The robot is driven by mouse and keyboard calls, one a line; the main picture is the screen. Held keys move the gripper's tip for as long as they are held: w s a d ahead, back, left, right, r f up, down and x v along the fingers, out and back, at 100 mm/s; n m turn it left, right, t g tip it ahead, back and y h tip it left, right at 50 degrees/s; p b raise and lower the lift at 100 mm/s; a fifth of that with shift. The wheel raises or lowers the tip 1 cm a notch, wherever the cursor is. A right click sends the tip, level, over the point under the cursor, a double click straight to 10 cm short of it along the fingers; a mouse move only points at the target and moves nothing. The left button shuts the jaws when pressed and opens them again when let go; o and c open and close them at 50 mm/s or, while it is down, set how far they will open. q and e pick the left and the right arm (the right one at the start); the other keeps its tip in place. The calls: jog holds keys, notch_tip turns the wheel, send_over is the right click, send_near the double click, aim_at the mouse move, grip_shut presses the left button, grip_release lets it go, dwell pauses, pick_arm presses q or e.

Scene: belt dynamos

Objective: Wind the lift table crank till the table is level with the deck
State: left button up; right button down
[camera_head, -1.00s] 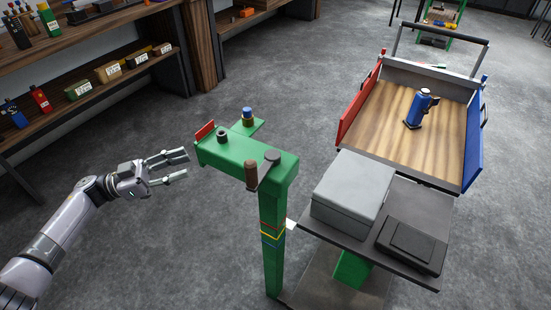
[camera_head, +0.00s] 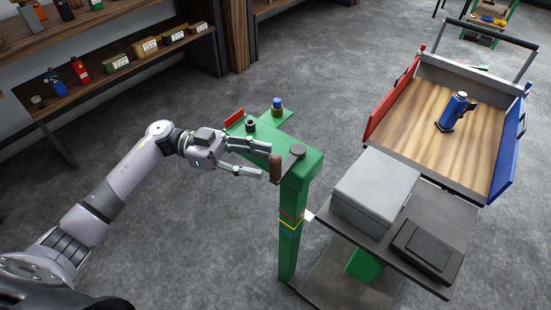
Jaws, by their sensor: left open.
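My left gripper (camera_head: 265,160) is open, its two fingers pointing right at the brown handle (camera_head: 276,169) of the crank. The fingertips are close to the handle; I cannot tell whether they touch it. The crank's grey hub (camera_head: 297,151) sits on top of the green post (camera_head: 289,230), which carries red, yellow and blue bands. The dark lift table (camera_head: 454,211) holds a grey box (camera_head: 374,190) and a flat black case (camera_head: 428,249). The wooden deck (camera_head: 430,120) of a cart is behind it. Its height against the table is hard to judge. My right gripper is out of view.
The green bracket (camera_head: 268,132) carries a dark knob (camera_head: 250,125), a blue-and-brass knob (camera_head: 277,106) and a red plate (camera_head: 234,117). A blue tool (camera_head: 455,111) stands on the deck between red and blue side walls. Shelves (camera_head: 130,70) with boxes stand at upper left.

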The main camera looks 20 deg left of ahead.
aim_at(276, 165)
pick_arm(q)
jog(key=shift+d+p, duration=0.35)
jog(key=shift+d, duration=1.95)
grip_shut()
